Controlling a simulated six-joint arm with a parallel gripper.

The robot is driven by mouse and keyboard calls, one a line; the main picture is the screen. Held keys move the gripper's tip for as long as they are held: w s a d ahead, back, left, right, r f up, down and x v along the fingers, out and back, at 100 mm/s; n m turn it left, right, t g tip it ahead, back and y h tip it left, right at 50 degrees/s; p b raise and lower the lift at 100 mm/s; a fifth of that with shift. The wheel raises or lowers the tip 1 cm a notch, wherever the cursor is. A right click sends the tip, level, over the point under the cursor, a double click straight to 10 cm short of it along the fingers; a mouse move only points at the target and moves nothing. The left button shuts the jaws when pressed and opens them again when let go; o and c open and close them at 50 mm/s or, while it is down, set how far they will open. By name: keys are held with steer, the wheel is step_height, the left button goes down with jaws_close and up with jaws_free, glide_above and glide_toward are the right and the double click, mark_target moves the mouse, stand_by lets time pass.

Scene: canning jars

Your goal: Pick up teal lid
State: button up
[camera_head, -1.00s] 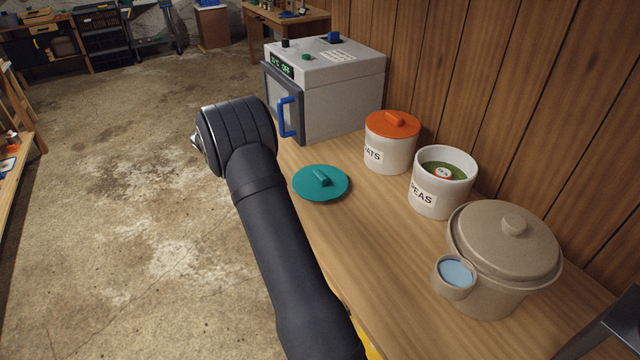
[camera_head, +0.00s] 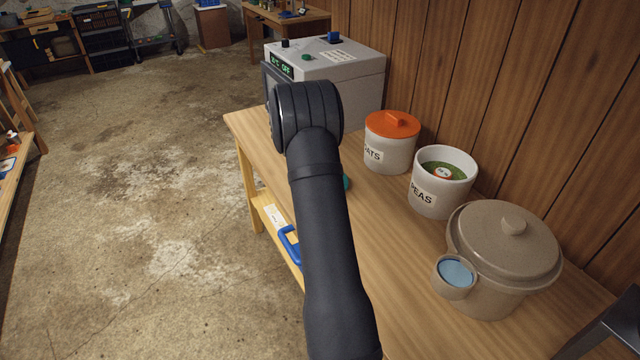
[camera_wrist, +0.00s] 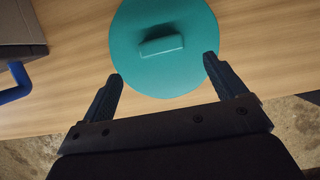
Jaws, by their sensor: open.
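The teal lid (camera_wrist: 140,25) is a round disc with a bar-shaped handle (camera_wrist: 161,45) on top, lying flat on the wooden workbench. In the wrist view it fills the top middle, its near edge reaching between my fingertips. My gripper (camera_wrist: 163,70) is open and empty, with one dark finger to each side of the lid's near edge and the handle beyond the tips. I cannot tell how high the fingers are above the lid. In the head view my arm hides the lid except for a sliver of its right edge (camera_head: 346,183), and my gripper is hidden.
An orange-lidded canister (camera_head: 389,150), an open PEAS canister (camera_head: 431,201) and a beige lidded pot (camera_head: 495,285) with a small blue-filled cup (camera_head: 455,275) stand right of my arm. A grey box appliance (camera_head: 345,85) is behind. A blue handle (camera_head: 288,245) shows below the bench edge.

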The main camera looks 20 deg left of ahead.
steer(key=shift+x, duration=3.35)
steer(key=shift+d+r, duration=0.1)
steer(key=shift+d, duration=0.1)
steer(key=c, duration=1.4)
